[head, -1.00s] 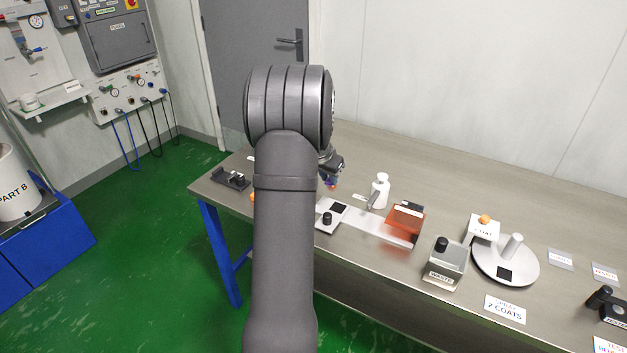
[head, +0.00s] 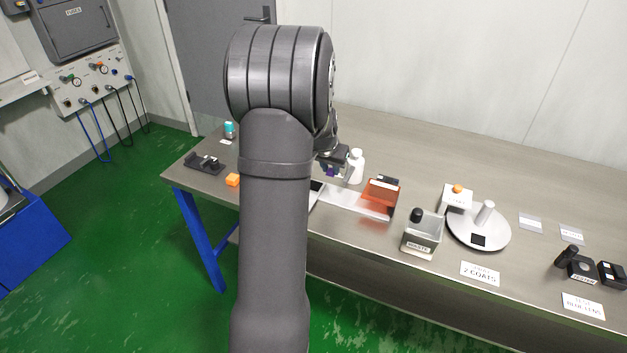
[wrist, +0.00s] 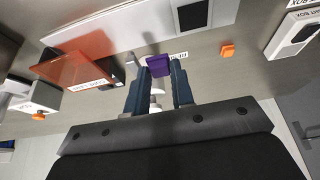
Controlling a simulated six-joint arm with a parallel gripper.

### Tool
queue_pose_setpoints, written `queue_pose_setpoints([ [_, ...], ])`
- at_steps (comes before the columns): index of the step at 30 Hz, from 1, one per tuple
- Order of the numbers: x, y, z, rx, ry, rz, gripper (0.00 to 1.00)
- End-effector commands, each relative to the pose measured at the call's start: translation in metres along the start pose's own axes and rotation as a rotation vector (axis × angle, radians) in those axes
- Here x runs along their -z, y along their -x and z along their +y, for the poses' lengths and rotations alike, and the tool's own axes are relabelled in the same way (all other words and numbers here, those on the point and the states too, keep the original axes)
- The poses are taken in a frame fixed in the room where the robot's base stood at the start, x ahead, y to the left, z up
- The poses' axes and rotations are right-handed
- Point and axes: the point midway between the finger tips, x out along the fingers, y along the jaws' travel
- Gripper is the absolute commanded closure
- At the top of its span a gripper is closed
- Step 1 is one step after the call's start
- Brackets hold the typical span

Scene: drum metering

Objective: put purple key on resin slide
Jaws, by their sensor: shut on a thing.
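My gripper (head: 334,162) shows just right of my arm in the head view, above the table and beside the white bottle. In the wrist view my gripper (wrist: 161,76) is shut on the purple key (wrist: 158,63), held between its fingertips. The key (head: 330,172) is a small purple spot in the head view. A long pale strip (head: 350,202), which I take for the resin slide, lies on the table below and to the right of my gripper. A translucent orange cover (head: 380,195) stands over its right end. My arm hides part of its left end.
A white bottle (head: 356,166) stands close behind my gripper. A waste container (head: 422,236) and a round turntable (head: 478,228) are farther right. An orange block (head: 233,180), a teal-topped jar (head: 229,131) and a black holder (head: 204,163) are at the left.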

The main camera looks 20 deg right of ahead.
Motion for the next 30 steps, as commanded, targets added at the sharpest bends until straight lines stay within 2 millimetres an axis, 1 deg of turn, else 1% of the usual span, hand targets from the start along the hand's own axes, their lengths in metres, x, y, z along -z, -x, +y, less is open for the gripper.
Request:
queue_pose_setpoints([
  [1,-0.001,-0.009,-0.013,0.001,0.005,-0.002,0.99],
  [3,-0.002,-0.018,-0.028,0.001,0.004,-0.002,0.99],
  [6,-0.002,-0.029,-0.044,0.000,0.003,-0.001,0.99],
  [9,-0.003,-0.035,-0.055,0.000,0.002,0.000,0.99],
  [14,-0.004,-0.042,-0.059,-0.001,-0.001,-0.001,0.99],
  [22,-0.018,-0.075,-0.058,-0.001,-0.001,-0.002,0.99],
  [30,-0.018,-0.076,-0.059,-0.001,-0.001,0.000,0.99],
])
